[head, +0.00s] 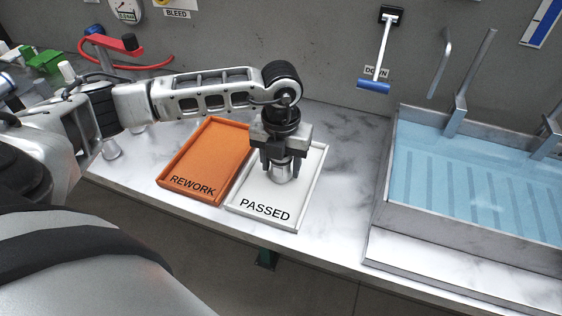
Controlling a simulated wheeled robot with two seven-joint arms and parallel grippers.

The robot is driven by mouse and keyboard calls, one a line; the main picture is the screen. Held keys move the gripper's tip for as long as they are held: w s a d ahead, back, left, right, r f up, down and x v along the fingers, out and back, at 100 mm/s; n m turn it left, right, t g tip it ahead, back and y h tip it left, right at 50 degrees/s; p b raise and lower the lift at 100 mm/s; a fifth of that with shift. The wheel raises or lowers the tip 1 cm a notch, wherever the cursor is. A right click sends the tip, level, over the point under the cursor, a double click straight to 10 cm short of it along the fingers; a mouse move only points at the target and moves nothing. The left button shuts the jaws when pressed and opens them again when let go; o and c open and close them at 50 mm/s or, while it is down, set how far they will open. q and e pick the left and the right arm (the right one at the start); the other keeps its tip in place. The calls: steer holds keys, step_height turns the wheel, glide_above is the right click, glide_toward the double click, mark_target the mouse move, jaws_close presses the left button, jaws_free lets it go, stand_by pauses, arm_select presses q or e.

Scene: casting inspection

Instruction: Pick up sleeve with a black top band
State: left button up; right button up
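A silver metal sleeve (282,174) is between the fingers of my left gripper (282,163), over the white PASSED tray (233,209). The fingers lie close against its two sides. Its upper part is hidden by the gripper, so I cannot tell if it has a black top band. I cannot tell if its bottom touches the tray. Another silver cylindrical piece (111,150) stands on the counter at the left, partly behind my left arm. My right gripper is not in view.
The orange REWORK tray (205,160) lies left of the PASSED tray and looks empty. A water-filled tank (468,175) with metal walls stands at the right. A blue-handled lever (373,86) hangs on the back wall. The marble counter between tray and tank is clear.

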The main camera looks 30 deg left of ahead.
arm_select(q)
steer(key=c, duration=0.8)
steer(key=shift+o, duration=0.2)
steer(key=shift+r, duration=0.1)
